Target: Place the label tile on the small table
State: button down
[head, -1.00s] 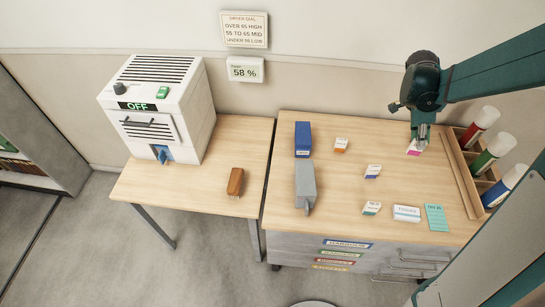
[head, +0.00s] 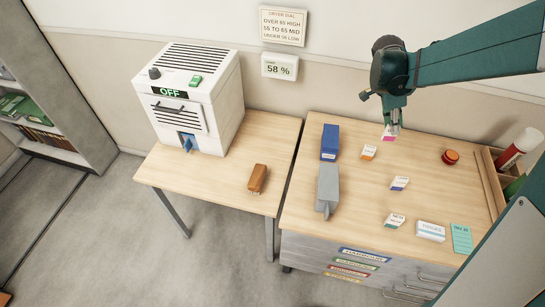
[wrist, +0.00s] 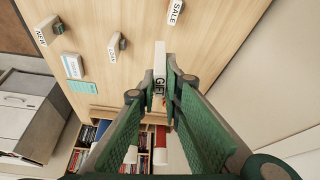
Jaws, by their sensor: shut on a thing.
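A white label tile with a pink lower part (head: 388,137) is held between the fingertips of my gripper (head: 392,126). In the wrist view the tile (wrist: 159,63) stands between the fingers (wrist: 160,98), and its lettering seems to read "GET". My gripper is shut on it, over the back of the wooden-topped drawer unit (head: 345,225); the height of the tile's lower edge above the top is hard to tell. The smaller table (head: 215,184) stands to the left, across a narrow gap.
The smaller table holds a white dryer box (head: 195,100) and a brown brush (head: 258,178), with bare wood between. The drawer unit holds a blue box (head: 330,142), a grey block (head: 328,188), several other tiles, a red round object (head: 450,157) and a tissue pack (head: 430,231).

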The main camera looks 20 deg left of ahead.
jog(key=s+a+n+t+y+b, duration=0.1)
jog(key=s+a+n+b, duration=0.2)
jog(key=a, duration=2.1)
jog(key=s+a+n+t+b, duration=0.15)
jog(key=a+n, duration=0.25)
jog(key=a, duration=1.9)
notch_tip(320, 180, down, 11)
jog(key=s+p, duration=0.1)
jog(key=shift+a+r, duration=0.15)
jog(key=shift+a, duration=0.1)
notch_tip(320, 180, down, 6)
jog(key=b, duration=0.1)
jog(key=shift+f+b, duration=0.45)
jog(key=shift+f, duration=1.55)
